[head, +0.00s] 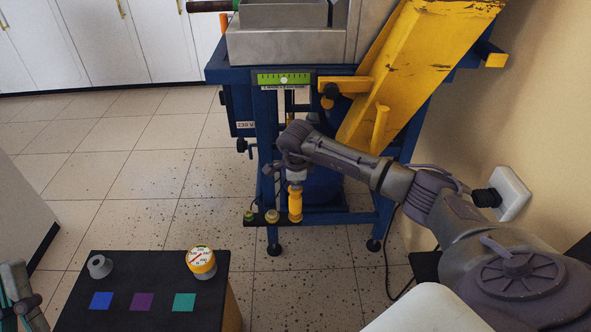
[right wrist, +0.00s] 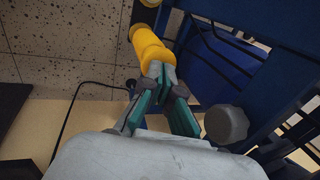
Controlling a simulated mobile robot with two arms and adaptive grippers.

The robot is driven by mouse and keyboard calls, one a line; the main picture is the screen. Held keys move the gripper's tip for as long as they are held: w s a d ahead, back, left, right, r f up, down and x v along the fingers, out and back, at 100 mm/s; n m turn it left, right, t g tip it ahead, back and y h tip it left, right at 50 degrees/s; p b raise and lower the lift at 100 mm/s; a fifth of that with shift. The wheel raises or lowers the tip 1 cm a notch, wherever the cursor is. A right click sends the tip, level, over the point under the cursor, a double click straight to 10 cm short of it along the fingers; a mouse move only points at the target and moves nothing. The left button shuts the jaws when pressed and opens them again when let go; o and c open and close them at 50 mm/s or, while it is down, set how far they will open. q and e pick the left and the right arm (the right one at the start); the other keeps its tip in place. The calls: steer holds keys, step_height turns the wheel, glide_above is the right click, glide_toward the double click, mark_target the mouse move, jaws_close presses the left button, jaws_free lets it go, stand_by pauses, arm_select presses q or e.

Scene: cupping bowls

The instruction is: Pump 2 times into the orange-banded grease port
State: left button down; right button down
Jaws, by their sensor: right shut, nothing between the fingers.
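A yellow grease pump (head: 295,205) stands upright at the right end of a small black shelf on the blue frame. The port under it is hidden, so its band colour cannot be told. Two other small ports, one at the left end (head: 249,215) and one in the middle (head: 271,215), show on the shelf. My right gripper (head: 295,182) is shut right at the pump's top, with nothing between its fingers. In the right wrist view its teal fingers (right wrist: 161,78) meet at the end of the yellow pump (right wrist: 148,45). My left gripper (head: 14,290) shows partly at the left edge; its opening is unclear.
The blue machine (head: 262,130) with a yellow beam (head: 410,60) stands behind. A cable hangs by the wall at right.

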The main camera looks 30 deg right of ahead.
steer(key=shift+r+p, duration=0.4)
steer(key=shift+r, duration=0.25)
steer(key=shift+r+p, duration=0.4)
steer(key=shift+r, duration=0.15)
steer(key=shift+r+p, duration=0.55)
steer(key=shift+r, duration=0.1)
arm_select(q)
steer(key=w+f+g+y, duration=0.3)
steer(key=w+f+g, duration=0.2)
steer(key=f+g, duration=0.3)
steer(key=shift+a+f+g, duration=0.25)
steer(key=shift+f+g, duration=0.05)
steer(key=shift+f, duration=1.7)
arm_select(e)
steer(key=shift+r, duration=0.3)
